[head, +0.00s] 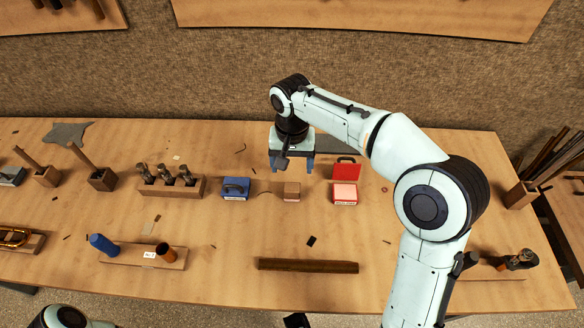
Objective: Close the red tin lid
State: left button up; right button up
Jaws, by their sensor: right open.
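The red tin (345,200) stands on the workbench right of centre, with a pale pink inside and a white label on its front. Its red lid (346,170) is raised at the back edge, so the tin is open. My right gripper (292,164) points down to the left of the lid, behind a small brown block. Its blue-tipped fingers are apart with nothing seen between them. My left gripper is out of view.
A dark wooden bar (308,266) lies in front. A tool rack (172,187) stands farther left. Bench surface right of the red tin is mostly clear.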

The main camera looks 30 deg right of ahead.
aim_at(341, 172)
jog(key=k, duration=1.5)
